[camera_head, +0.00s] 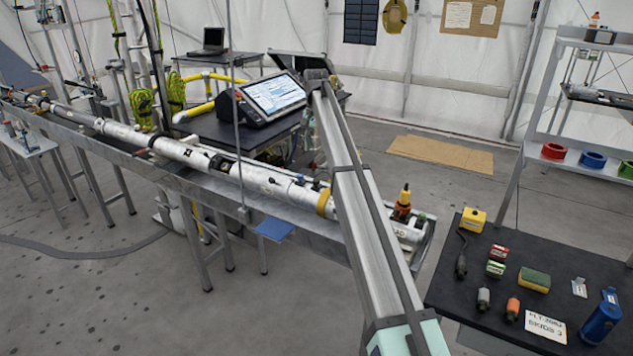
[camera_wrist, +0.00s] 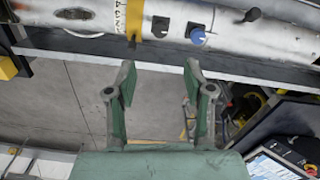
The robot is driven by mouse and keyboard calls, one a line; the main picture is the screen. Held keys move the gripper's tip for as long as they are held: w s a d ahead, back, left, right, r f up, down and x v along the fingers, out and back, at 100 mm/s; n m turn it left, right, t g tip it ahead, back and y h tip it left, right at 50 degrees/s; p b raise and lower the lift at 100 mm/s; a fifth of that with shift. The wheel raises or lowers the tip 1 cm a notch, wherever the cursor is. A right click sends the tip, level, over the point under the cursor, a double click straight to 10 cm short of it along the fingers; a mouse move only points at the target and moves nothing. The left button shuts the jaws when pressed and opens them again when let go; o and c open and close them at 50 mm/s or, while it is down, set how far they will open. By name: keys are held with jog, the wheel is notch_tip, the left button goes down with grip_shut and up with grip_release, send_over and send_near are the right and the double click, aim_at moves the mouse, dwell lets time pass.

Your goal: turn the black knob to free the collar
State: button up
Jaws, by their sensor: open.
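The yellow collar (camera_wrist: 134,18) is a band around a white tube with dark marks on it, at the top of the wrist view. The black knob (camera_wrist: 160,27) is on the tube just right of the collar, with a blue knob (camera_wrist: 196,36) beside it. My gripper (camera_wrist: 158,75) is open and empty, its two fingers apart and short of the tube, with floor showing between them. In the head view the yellow collar (camera_head: 324,203) shows left of my arm. There my gripper is mostly hidden behind the arm, and the knobs are too small to read.
The long white tube (camera_head: 185,152) lies in a metal trough on legs. An orange-and-black tool (camera_head: 402,203) stands near its right end. A tilted screen (camera_head: 274,95) stands on a black table behind. A dark table (camera_head: 470,308) with small parts is at right.

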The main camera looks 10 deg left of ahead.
aim_at(316, 180)
notch_tip(316, 180, down, 13)
jog(key=p, duration=0.3)
jog(key=shift+r, duration=0.1)
grip_shut()
